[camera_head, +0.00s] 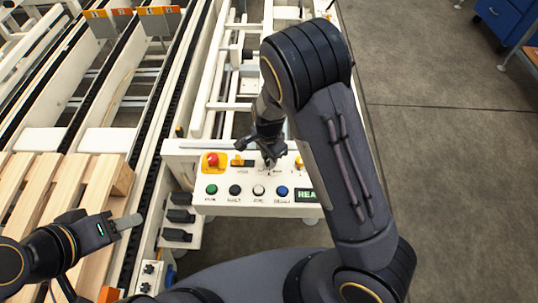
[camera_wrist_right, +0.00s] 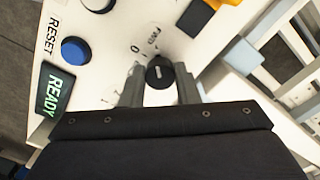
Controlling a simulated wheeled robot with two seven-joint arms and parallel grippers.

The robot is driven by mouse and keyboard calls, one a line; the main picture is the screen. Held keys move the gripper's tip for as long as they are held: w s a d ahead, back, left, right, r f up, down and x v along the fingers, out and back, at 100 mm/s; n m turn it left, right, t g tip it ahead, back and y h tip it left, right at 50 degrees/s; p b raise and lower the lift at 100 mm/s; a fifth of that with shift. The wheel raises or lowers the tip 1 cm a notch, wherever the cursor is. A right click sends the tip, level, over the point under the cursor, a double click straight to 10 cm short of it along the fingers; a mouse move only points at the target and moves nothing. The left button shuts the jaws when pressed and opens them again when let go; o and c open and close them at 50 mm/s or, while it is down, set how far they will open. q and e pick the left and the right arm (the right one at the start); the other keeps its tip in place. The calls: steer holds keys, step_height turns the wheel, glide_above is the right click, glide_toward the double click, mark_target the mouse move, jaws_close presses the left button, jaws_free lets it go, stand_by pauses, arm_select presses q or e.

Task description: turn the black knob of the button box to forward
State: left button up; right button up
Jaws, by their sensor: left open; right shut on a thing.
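The white button box (camera_head: 222,199) sits in the middle of the head view. Its black knob (camera_wrist_right: 159,73) shows in the right wrist view, with a short white mark on its face. The printed labels "0" and what looks like "FWD" are beside it. My right gripper (camera_wrist_right: 160,86) is shut on the knob, one finger on each side; it also shows in the head view (camera_head: 269,163), where it largely hides the knob. Which label the mark points to is hard to tell. My left gripper (camera_head: 130,222) is open and empty at the left, apart from the box.
The box carries a red emergency button (camera_head: 212,160), green, black, white and blue (camera_head: 282,191) push buttons, and a lit READY display (camera_head: 306,196). A wooden pallet (camera_head: 60,190) and conveyor rails lie at the left.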

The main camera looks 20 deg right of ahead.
stand_by(0.5)
steer(key=o, duration=1)
steer(key=shift+c, duration=0.2)
step_height(320, 180, up, 8)
steer(key=shift+f, duration=0.1)
